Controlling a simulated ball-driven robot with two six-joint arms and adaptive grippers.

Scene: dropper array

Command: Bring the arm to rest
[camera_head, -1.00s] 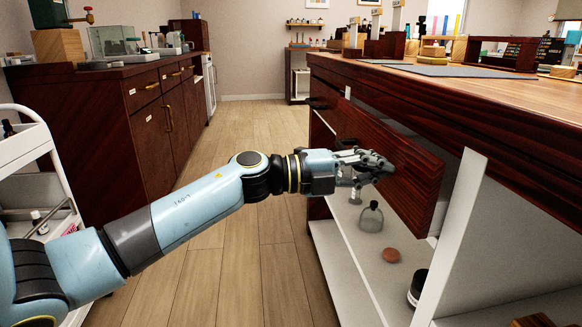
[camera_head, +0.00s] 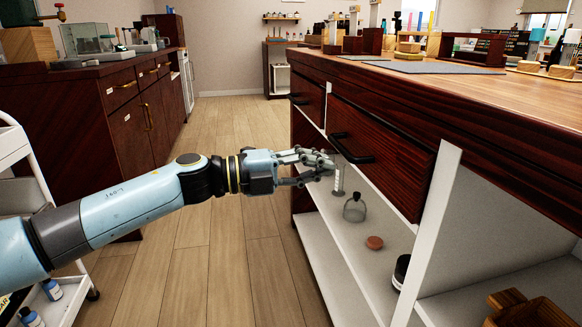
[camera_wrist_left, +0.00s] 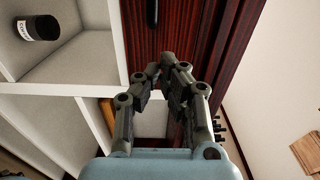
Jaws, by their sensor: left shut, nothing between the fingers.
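My left gripper (camera_head: 324,166) reaches in from the left in the head view, just left of the bench's drawer front. In the wrist view its dark fingers (camera_wrist_left: 167,66) come together at the tips, shut with nothing between them. The dark red drawer front (camera_head: 385,170) has a black bar handle (camera_head: 350,149) just beyond the fingers. The fingers seem apart from the handle, but the exact gap is hard to tell. The drawer looks about flush with the bench. My right gripper is in neither view.
A white cart (camera_head: 22,160) stands at the left, by a wooden cabinet (camera_head: 125,120). The floor aisle (camera_head: 225,200) between is clear.

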